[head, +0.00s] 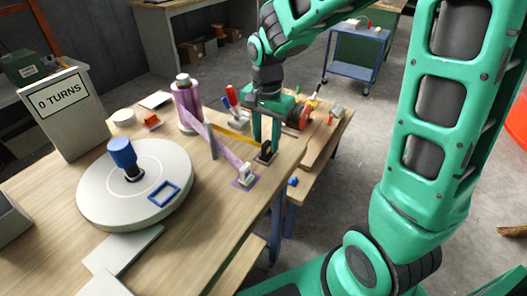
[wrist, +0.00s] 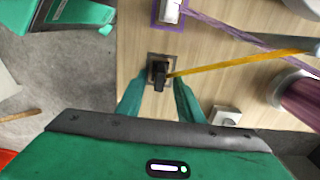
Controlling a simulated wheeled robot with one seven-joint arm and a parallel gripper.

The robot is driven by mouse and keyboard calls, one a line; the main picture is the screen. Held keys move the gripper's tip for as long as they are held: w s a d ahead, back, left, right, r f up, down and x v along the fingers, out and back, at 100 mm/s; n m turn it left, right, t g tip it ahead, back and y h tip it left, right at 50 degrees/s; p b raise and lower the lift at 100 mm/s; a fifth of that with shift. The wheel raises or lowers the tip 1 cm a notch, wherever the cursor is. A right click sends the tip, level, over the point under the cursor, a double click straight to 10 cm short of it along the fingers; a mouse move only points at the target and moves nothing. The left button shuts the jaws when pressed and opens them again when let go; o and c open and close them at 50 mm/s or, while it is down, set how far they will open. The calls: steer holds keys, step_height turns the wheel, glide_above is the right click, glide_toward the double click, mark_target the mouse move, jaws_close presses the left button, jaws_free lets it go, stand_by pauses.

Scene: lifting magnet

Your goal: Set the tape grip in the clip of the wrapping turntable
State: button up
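A black grip (head: 266,149) stands on a small dark square pad near the table's right edge, with a yellow tape running from it. It also shows in the wrist view (wrist: 159,73). My gripper (wrist: 158,95) is open, with one finger on each side of the black grip and visible gaps to it. In the head view my gripper (head: 265,133) is low over that pad. A white grip (head: 246,172) with a purple strip stands on a purple-edged pad beside it. The round turntable (head: 95,195) carries a blue-topped post (head: 122,152) and a blue square outline (head: 163,193). I cannot make out a clip.
A purple roll (head: 187,106) stands behind the grips, and the purple strip and yellow tape cross the space between. A sign (head: 61,107) reads "0 TURNS". Red and blue items (head: 231,95) stand near the roll. The table front between turntable and white grip is clear.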

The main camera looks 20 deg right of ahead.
steer(key=shift+f, duration=0.95)
jaws_close()
